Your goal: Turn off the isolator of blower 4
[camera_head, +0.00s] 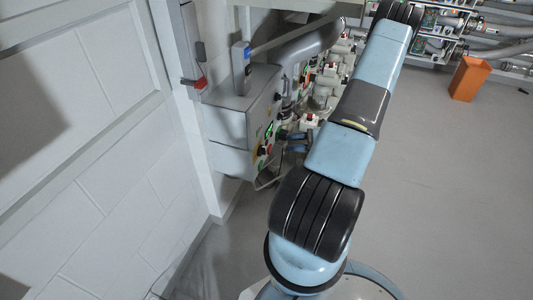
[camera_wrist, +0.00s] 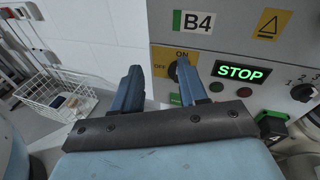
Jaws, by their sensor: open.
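In the wrist view, the isolator (camera_wrist: 158,56) is a yellow plate marked ON at the top and OFF at the left, on a grey panel labelled B4 (camera_wrist: 193,21). A dark knob shows at its middle, partly hidden by my right finger, so I cannot tell its setting. My gripper (camera_wrist: 160,66) is open, with two blue fingers in front of the panel's lower left. The right finger overlaps the isolator; the left finger is just off the panel's left edge. I cannot tell whether the right finger touches the knob.
Right of the isolator are a lit green STOP display (camera_wrist: 240,72), small buttons, a numbered rotary switch (camera_wrist: 303,92) and a yellow warning sign (camera_wrist: 268,24). A white wire basket (camera_wrist: 60,95) stands left. The head view shows an orange bin (camera_head: 468,78) and open floor.

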